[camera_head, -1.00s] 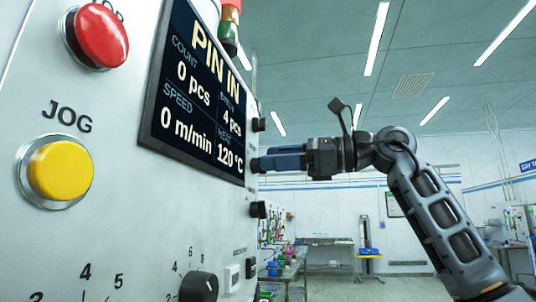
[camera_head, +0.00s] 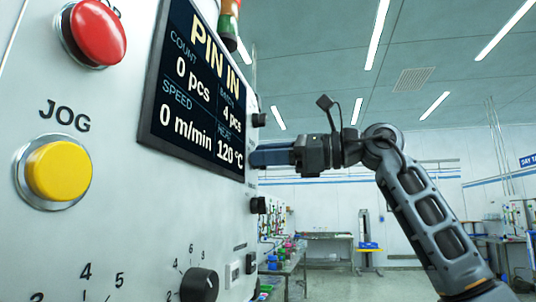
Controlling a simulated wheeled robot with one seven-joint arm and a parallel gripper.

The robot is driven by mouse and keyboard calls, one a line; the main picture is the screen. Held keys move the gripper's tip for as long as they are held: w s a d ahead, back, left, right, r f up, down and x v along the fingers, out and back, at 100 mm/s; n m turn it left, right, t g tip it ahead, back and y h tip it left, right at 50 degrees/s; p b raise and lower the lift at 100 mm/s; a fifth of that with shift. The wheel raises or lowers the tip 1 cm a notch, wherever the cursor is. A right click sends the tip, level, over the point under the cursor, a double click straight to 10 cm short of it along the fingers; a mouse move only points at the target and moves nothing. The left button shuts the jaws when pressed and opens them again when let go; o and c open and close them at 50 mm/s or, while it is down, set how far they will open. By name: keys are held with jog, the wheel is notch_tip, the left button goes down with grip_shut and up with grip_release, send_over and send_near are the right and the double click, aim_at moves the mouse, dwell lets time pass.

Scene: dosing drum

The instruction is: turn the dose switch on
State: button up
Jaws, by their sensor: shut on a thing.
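The grey machine panel (camera_head: 110,190) fills the left side, seen at a steep angle. Dark switch knobs stick out along its far right edge: an upper one (camera_head: 259,120) and a lower one (camera_head: 258,205). My gripper (camera_head: 258,157) reaches in from the right between these two, its blue-grey fingers against the panel's edge. It is shut on a small knob there, which I take for the dose switch. The fingers hide this knob, and its label and setting cannot be read.
A display (camera_head: 200,90) reads PIN IN, with count 0. A red button (camera_head: 97,32), a yellow JOG button (camera_head: 58,170) and a black dial (camera_head: 199,285) are on the panel. A signal lamp (camera_head: 228,22) is above. Behind are benches and open floor.

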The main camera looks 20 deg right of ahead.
jog(key=shift+c, duration=0.7)
jog(key=shift+m, duration=0.3)
jog(key=m, duration=0.3)
jog(key=m+p, duration=0.1)
jog(key=m, duration=0.3)
jog(key=w+m, duration=0.1)
jog(key=m, duration=0.3)
jog(key=shift+d+r+p, duration=0.1)
jog(key=shift+d+p, duration=0.3)
jog(key=shift+m, duration=0.3)
jog(key=o, duration=1)
jog(key=shift+o, duration=0.2)
